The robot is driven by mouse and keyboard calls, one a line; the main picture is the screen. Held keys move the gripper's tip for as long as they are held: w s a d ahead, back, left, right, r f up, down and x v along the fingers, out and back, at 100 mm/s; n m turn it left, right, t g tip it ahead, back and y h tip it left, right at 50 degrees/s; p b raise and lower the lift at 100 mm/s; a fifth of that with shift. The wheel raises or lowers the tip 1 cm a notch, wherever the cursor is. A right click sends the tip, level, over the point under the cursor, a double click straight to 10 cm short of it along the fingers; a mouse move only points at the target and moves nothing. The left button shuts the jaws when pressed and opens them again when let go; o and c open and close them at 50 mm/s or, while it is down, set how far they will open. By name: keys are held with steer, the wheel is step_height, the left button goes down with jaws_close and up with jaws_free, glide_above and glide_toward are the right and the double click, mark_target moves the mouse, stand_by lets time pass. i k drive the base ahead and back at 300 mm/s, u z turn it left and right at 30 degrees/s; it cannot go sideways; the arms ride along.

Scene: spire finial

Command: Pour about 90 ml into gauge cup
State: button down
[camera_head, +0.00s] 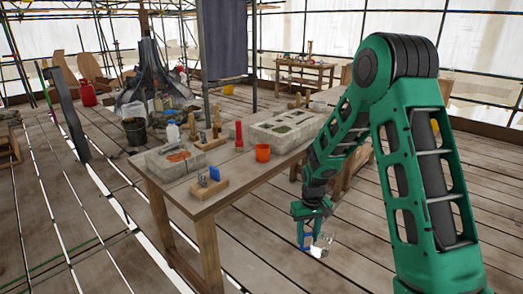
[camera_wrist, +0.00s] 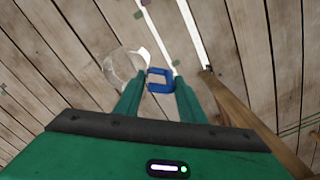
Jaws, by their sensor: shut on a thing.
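My gripper (camera_head: 312,212) is shut on the blue handle of a clear jug (camera_head: 321,245). In the wrist view my gripper (camera_wrist: 159,88) has its two green fingers at either side of the blue handle, and the clear jug (camera_wrist: 122,69) is at the left. The jug hangs over the plank floor, to the right of the workbench's front end and apart from it. I cannot tell how much liquid is in it. An orange cup (camera_head: 262,153) stands upright on the workbench; whether it is the gauge cup I cannot tell.
The wooden workbench (camera_head: 211,205) carries a red cylinder (camera_head: 239,134), concrete blocks (camera_head: 285,130), a clear bottle (camera_head: 172,133), and a wooden stand with a blue piece (camera_head: 209,183). A black bucket (camera_head: 135,131) stands behind it. The floor in front is clear.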

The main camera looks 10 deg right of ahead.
mark_target(263, 153)
steer(key=i, duration=1)
